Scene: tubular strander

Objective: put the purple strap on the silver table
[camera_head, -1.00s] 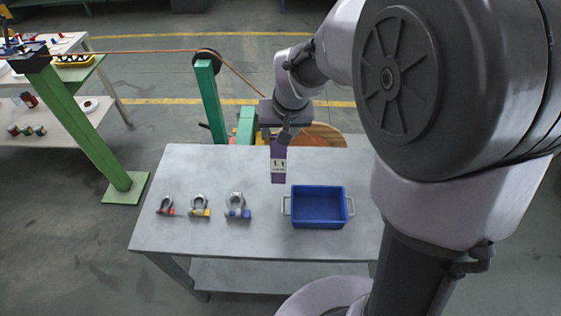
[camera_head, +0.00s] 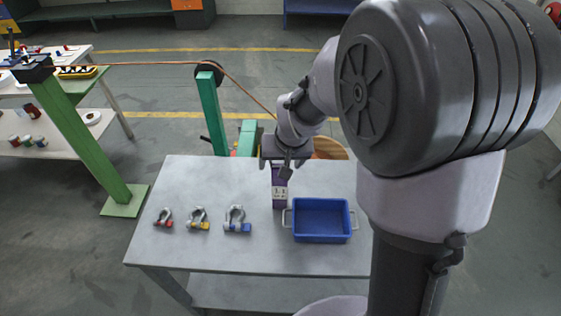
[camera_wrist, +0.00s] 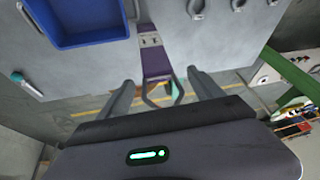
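The purple strap (camera_head: 280,188) with a white label lies on the silver table (camera_head: 185,185) near its far edge, left of the blue bin. In the wrist view the strap (camera_wrist: 155,60) runs between my fingers, and its metal loop end reaches past the table edge. My gripper (camera_head: 285,165) is just above the far end of the strap. Its two fingers stand apart on either side of the strap, with a gap to each, as the wrist view (camera_wrist: 160,79) shows. The gripper hides part of the strap's far end in the head view.
A blue bin (camera_head: 321,238) stands right of the strap. Shackles with red (camera_head: 163,218), yellow (camera_head: 198,218) and blue (camera_head: 237,219) pins lie to the left. A teal-tipped object (camera_wrist: 25,85) lies near the table edge. Green posts (camera_head: 212,112) and a cable stand behind.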

